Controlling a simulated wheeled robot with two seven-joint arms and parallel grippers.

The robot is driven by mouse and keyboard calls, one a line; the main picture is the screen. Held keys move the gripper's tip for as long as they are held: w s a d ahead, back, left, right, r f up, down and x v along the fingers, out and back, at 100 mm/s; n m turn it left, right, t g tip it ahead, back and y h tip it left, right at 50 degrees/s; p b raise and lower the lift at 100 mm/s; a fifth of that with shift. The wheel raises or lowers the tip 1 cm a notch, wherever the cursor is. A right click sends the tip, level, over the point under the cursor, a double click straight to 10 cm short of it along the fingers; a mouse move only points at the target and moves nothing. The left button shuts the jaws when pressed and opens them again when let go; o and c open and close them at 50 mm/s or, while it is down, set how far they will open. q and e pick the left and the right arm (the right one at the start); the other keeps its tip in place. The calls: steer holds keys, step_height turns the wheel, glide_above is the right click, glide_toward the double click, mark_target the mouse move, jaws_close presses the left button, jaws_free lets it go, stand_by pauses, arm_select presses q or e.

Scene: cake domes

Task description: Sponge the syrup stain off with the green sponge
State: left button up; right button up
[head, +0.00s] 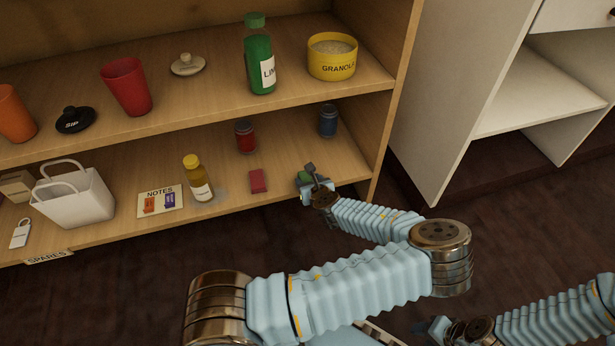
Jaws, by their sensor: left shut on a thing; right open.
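The green sponge (303,176) is at the right end of the lower shelf, partly hidden by my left gripper (309,183). My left gripper is shut on it. A faint greyish patch (220,194), which may be the syrup stain, lies on the lower shelf just right of an amber bottle with a yellow cap (201,186). The patch is well to the left of my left gripper. My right gripper (432,327) is open and low at the bottom of the view, away from the shelf.
A red block (258,181) lies between the patch and my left gripper. A red can (245,136) and a blue can (328,121) stand behind. A notes card (160,201) and white basket (75,198) are further left. The upper shelf (205,100) overhangs.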

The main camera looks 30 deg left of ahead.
arm_select(q)
steer(key=shift+s+d, duration=0.15)
steer(key=shift+r+p, duration=0.6)
steer(key=shift+r, duration=0.05)
steer(key=shift+f, duration=0.1)
